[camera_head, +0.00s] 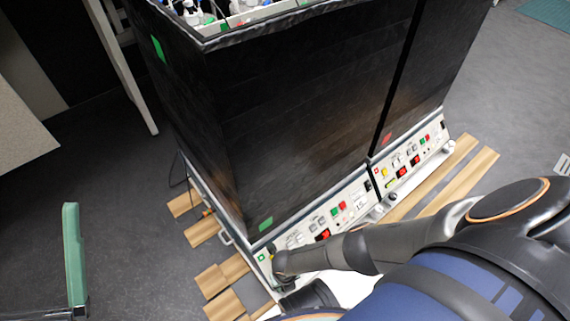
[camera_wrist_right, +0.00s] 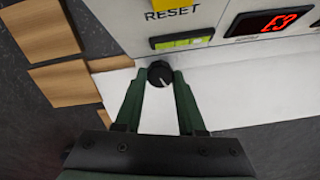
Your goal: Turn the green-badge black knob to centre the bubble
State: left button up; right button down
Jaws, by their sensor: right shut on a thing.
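The black knob (camera_wrist_right: 160,74) has a pale pointer line. It sits below the lower panel edge, under a green-yellow bubble level (camera_wrist_right: 181,40) beneath the RESET label. I cannot make out the bubble's position. My right gripper (camera_wrist_right: 158,80) is shut on the knob, one dark green finger on each side. In the head view my right gripper (camera_head: 284,278) is at the lower left corner of the left shaker's panel (camera_head: 330,222), by a green badge (camera_head: 262,258); the knob is hidden there.
Two dark shaker cabinets (camera_head: 290,120) stand side by side, their control panels facing me. Wooden boards (camera_head: 222,275) lie on the grey floor around their bases. A red display (camera_wrist_right: 268,22) is right of the level.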

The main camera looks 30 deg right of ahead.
jog(key=shift+n, duration=0.4)
jog(key=n, duration=0.5)
jog(key=shift+n, duration=0.3)
jog(key=n, duration=0.5)
jog(key=shift+n, duration=0.4)
jog(key=c, duration=0.5)
grip_release()
jog(key=shift+c, duration=0.2)
jog(key=shift+o, duration=0.2)
jog(key=shift+d, duration=0.1)
jog(key=shift+w, duration=0.1)
jog(key=shift+d, duration=0.1)
